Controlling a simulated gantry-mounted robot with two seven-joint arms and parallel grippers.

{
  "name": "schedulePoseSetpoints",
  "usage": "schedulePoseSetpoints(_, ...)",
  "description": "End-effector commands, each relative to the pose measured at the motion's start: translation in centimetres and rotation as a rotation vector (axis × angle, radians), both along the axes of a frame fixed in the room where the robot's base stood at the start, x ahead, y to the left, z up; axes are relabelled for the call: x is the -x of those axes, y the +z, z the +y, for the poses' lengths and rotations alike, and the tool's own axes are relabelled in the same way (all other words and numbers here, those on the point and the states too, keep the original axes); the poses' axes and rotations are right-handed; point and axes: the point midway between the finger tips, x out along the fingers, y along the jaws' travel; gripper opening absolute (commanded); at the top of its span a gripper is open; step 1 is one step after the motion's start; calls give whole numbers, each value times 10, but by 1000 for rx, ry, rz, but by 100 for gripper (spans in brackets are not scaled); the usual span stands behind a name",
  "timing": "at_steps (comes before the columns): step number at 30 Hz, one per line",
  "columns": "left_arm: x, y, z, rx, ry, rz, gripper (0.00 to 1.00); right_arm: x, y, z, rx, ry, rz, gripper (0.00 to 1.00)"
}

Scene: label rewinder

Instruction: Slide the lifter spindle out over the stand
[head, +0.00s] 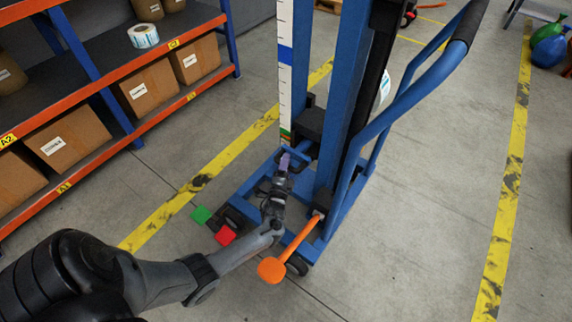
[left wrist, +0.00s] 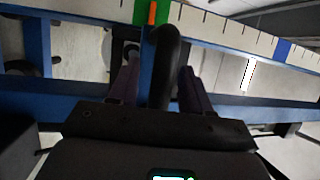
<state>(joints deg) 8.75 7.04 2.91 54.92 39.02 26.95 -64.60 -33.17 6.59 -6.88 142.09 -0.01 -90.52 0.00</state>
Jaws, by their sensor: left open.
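The blue lifter (head: 346,75) stands upright on the floor, with a black carriage block (head: 311,122) low on its mast. My left gripper (head: 285,160) is at the lifter's near left side, low and just below that block. In the left wrist view, a black rounded bar (left wrist: 166,62) lies between its two open fingers, with a visible gap at least on the right; whether they touch it is unclear. I cannot tell whether this bar is the spindle or a handle of it. No separate stand can be made out. My right gripper is not in view.
An orange lever (head: 272,270) and green (head: 201,215) and red (head: 226,236) pedals jut from the lifter's base. A white scale (head: 285,60) runs up beside the mast. An orange-edged shelf (head: 130,80) with cartons and a label roll (head: 143,36) stands left.

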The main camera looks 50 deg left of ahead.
Motion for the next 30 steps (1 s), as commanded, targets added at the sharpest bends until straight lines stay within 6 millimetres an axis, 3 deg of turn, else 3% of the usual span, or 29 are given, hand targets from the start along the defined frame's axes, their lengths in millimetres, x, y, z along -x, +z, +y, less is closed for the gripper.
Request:
schedulePoseSetpoints(5, 8, 0, -7, 1, -1, 0, 48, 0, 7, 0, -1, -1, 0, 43)
schedulePoseSetpoints(21, 72, -15, -57, 1, 0, 2, 48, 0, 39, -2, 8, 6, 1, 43)
schedulePoseSetpoints(30, 82, -18, -64, -1, -1, -1, 48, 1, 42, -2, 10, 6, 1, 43)
